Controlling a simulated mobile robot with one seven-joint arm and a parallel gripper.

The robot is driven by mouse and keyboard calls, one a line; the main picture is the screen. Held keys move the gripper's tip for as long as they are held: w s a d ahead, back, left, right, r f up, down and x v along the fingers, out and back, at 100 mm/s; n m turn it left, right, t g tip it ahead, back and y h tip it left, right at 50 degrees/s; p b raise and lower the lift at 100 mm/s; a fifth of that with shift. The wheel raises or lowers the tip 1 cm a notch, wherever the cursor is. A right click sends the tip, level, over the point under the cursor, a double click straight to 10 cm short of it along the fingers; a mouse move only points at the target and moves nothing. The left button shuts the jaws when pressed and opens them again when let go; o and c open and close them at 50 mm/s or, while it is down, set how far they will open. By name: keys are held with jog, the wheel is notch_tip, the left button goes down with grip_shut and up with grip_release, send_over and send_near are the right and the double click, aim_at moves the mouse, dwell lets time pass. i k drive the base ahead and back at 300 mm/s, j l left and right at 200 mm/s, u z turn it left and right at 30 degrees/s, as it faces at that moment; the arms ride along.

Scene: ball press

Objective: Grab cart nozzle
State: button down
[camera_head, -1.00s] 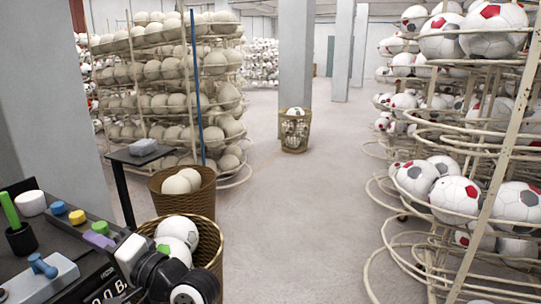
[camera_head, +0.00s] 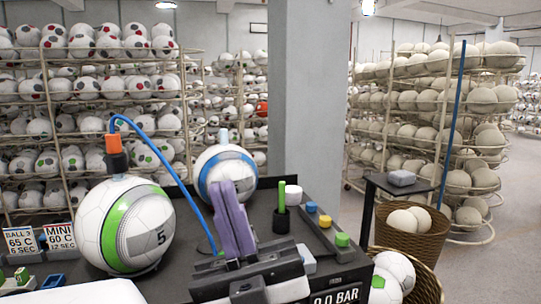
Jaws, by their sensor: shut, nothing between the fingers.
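A nozzle (camera_head: 116,153) with an orange top and black lower part stands at the top of a white ball with a green band (camera_head: 126,226), at the left. A blue hose (camera_head: 165,162) arcs from it down to the dark bench (camera_head: 262,210). Whether the nozzle touches the ball is hard to tell. My gripper (camera_head: 230,195), with purple-grey fingers pointing up, is at the lower middle. It is shut and empty, apart from the nozzle and to its right. It hides part of a second ball with a blue band (camera_head: 212,168) and the hose's lower end.
A green stick in a black cup (camera_head: 281,212) and coloured knobs (camera_head: 326,221) are right of my gripper. A small side table (camera_head: 400,183) and wicker baskets (camera_head: 425,236) of balls stand at the right. A pillar (camera_head: 306,90) and ball racks (camera_head: 75,95) are behind.

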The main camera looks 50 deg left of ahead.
aim_at(116, 161)
jog(key=u, duration=3.3)
